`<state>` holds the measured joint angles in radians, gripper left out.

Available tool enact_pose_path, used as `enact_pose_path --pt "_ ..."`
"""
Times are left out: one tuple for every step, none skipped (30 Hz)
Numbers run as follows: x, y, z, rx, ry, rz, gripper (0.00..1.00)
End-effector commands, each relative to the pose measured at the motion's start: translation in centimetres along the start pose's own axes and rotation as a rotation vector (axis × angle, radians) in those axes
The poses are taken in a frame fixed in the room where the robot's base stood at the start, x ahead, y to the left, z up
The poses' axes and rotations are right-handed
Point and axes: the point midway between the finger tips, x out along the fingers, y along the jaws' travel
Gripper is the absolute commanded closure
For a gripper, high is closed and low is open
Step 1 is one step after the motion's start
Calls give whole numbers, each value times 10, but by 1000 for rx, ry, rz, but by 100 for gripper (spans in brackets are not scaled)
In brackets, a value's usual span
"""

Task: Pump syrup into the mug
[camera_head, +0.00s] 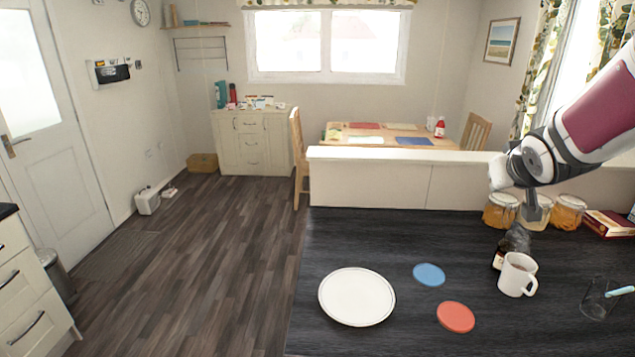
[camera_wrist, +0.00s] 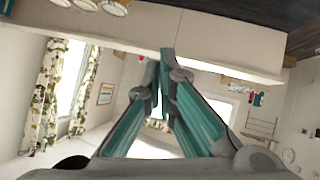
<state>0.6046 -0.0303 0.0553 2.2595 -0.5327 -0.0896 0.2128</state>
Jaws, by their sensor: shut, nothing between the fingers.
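The white mug (camera_head: 517,276) stands upright on the dark counter, its handle toward the lower right. A small dark bottle with a pale label (camera_head: 498,259) stands just behind and left of it. My gripper (camera_head: 514,245) points down over the bottle, and its dark fingers cover most of the bottle's upper part. I cannot tell whether they touch it. In the wrist view my gripper (camera_wrist: 163,60) has its teal-sided fingers together with nothing between them. No mug or bottle can be made out there, and any pump head is hidden.
A white plate (camera_head: 356,297), a blue coaster (camera_head: 429,274) and a red coaster (camera_head: 456,317) lie left of the mug.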

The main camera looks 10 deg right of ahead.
Motion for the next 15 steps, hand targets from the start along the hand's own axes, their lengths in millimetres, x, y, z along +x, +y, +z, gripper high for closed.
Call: enact_pose_path --pt "20 23 6 12 20 4 100" --pt "31 33 7 16 43 1 100" --pt "44 46 10 23 70 -7 100" --pt "53 56 13 29 92 -14 100" --pt "62 66 17 36 113 -23 100" --pt "73 79 24 48 141 -37 100" --pt "80 88 29 57 162 -48 100" --pt "86 96 35 68 183 -61 100" --pt "93 106 43 83 209 -79 100" --pt "97 113 49 94 228 -91 100" --pt "101 119 55 105 248 -105 100" --pt "105 126 63 120 270 -121 100" --pt "107 130 68 131 286 -132 100" --pt "108 135 72 140 301 -142 100" --pt "109 139 78 152 318 -155 100"
